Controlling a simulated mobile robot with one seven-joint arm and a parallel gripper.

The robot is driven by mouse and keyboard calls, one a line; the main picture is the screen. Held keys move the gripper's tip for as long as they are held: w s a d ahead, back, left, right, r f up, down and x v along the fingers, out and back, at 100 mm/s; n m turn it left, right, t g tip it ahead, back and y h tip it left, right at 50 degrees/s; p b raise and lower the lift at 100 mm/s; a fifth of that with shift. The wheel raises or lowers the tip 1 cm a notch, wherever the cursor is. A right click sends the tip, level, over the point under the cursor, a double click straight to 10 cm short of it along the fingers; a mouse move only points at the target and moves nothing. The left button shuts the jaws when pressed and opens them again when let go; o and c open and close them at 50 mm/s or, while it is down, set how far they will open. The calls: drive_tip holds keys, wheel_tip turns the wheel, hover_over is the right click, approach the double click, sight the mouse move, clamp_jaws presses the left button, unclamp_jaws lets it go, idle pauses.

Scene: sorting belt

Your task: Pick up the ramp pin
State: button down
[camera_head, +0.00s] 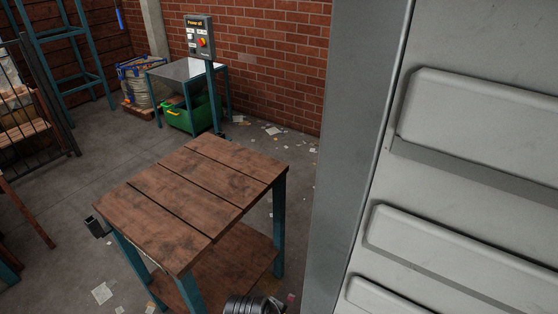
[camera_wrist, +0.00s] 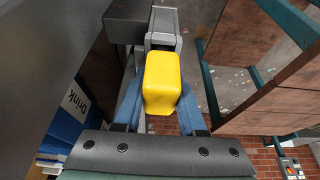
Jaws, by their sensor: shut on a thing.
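In the wrist view, my gripper (camera_wrist: 160,108) is shut, with one blue finger on each side of a yellow block-shaped piece (camera_wrist: 162,80). This yellow piece looks like the grip of the ramp pin. A grey metal bracket (camera_wrist: 164,20) shows directly beyond it, with a dark block beside it. I cannot tell whether the pin still sits in the bracket, as its shaft is hidden. The head view shows neither the pin nor the gripper's fingers.
A wooden-topped table (camera_head: 190,195) with blue-green legs stands ahead. A grey ribbed panel (camera_head: 480,110) fills the right side. A control post (camera_head: 200,38), a green crate (camera_head: 190,115) and a metal-topped stand are further back. Blue boxes marked "Drink" (camera_wrist: 72,112) show at left in the wrist view.

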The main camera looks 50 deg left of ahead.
wheel_tip(320, 180, up, 11)
drive_tip(key=shift+w+a+f+b, duration=0.1)
drive_tip(key=shift+w+f+b, duration=0.1)
drive_tip(key=shift+b, duration=1.05)
drive_tip(key=s+d, duration=0.4)
drive_tip(key=s, duration=1.4)
drive_tip(key=shift+d+r, duration=0.2)
drive_tip(key=shift+r, duration=0.15)
drive_tip(key=shift+w, duration=0.1)
